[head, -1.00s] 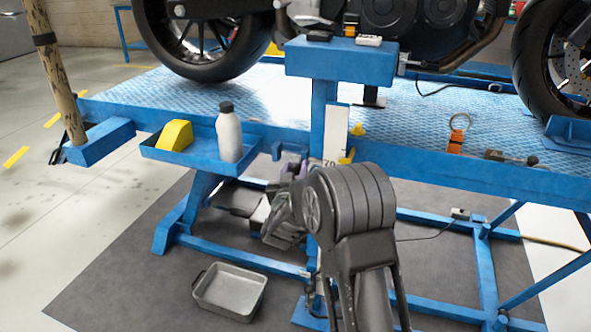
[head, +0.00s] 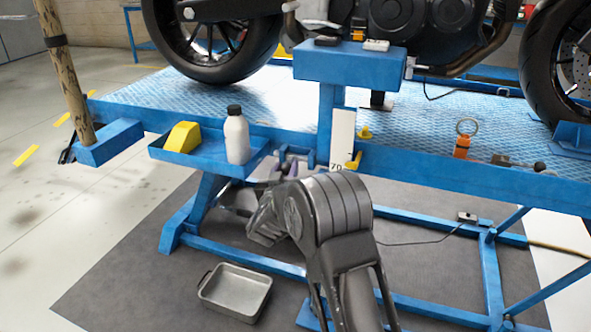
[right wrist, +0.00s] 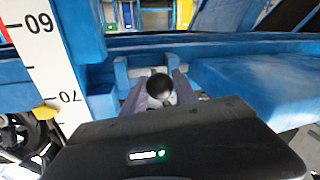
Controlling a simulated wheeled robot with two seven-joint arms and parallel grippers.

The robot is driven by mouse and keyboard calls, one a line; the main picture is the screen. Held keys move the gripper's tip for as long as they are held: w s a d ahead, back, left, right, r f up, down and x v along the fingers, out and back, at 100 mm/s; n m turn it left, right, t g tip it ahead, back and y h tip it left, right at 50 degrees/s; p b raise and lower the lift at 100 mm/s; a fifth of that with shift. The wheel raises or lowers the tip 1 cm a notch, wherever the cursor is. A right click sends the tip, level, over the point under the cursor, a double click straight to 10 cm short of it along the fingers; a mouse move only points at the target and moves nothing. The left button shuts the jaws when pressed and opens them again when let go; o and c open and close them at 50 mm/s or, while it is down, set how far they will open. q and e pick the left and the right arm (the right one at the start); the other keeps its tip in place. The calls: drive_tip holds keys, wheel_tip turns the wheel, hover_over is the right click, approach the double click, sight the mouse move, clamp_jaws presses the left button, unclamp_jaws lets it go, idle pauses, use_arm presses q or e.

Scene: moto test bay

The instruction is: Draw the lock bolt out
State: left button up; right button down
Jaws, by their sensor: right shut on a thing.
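The lock bolt shows in the right wrist view as a round black knob (right wrist: 160,87) on a pale shaft, in front of a blue bracket (right wrist: 122,72) on the lift's side. My right gripper (right wrist: 161,92) has its two purple-grey fingers on either side of the knob and is shut on it. In the head view the right gripper (head: 288,167) is at the lift's edge, just left of the white height scale (head: 343,138). The bolt is too small and covered there to make out. How far it sits in its bracket I cannot tell. My left gripper is not in view.
A blue side tray (head: 205,152) holding a white bottle (head: 236,138) and a yellow block (head: 182,137) is left of the gripper. A metal pan (head: 235,292) lies on the floor mat below. A motorcycle stands on the blue lift (head: 420,130).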

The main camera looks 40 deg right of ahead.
drive_tip(key=shift+w+a+r, duration=0.1)
drive_tip(key=shift+w+a, duration=0.05)
drive_tip(key=shift+a, duration=0.05)
drive_tip(key=c, duration=1)
unclamp_jaws()
drive_tip(key=shift+w, duration=0.1)
drive_tip(key=p+v, duration=0.1)
drive_tip(key=v, duration=0.7)
drive_tip(key=shift+d, duration=0.1)
